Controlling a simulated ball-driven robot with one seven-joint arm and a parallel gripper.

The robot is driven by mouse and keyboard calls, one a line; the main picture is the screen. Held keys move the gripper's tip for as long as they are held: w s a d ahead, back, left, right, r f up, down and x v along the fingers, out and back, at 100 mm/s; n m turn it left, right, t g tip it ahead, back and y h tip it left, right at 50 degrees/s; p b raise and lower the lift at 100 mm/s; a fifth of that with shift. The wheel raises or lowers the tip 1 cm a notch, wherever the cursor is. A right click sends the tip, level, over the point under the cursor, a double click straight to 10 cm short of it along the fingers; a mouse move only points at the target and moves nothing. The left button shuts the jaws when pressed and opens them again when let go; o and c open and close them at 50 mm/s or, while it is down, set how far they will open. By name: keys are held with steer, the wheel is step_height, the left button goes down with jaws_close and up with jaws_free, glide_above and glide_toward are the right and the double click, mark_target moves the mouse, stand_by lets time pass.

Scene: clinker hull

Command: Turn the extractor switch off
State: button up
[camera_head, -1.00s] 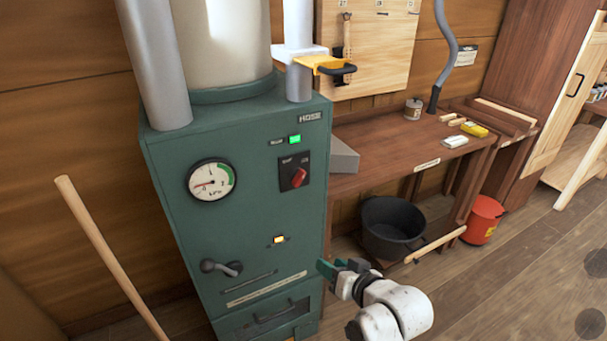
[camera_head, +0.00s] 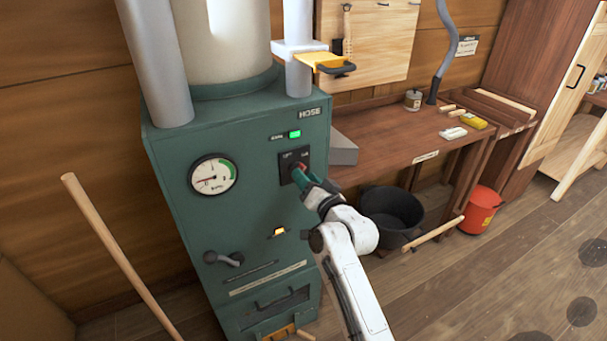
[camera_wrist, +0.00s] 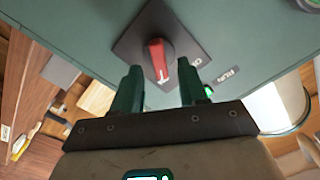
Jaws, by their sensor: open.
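The extractor is a green cabinet (camera_head: 175,165). Its switch is a red rotary knob on a black plate on the front, below a lit green lamp (camera_head: 295,134). In the head view my gripper (camera_head: 300,174) is at the plate and hides most of the knob. In the wrist view the red knob (camera_wrist: 158,60) shows on its dark plate (camera_wrist: 135,45), with white lettering that is partly legible. My gripper's two green fingers (camera_wrist: 160,90) are open, one on each side of the knob's near end. Whether they touch it I cannot tell.
A round gauge (camera_head: 213,174) and a dark crank handle (camera_head: 224,258) are on the same front. A wooden pole (camera_head: 120,255) leans at the left. A workbench (camera_head: 400,140), a black tub (camera_head: 392,215) and a red bucket (camera_head: 480,210) stand to the right.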

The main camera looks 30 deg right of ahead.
steer(key=shift+w, duration=1)
steer(key=shift+c, duration=0.3)
jaws_close()
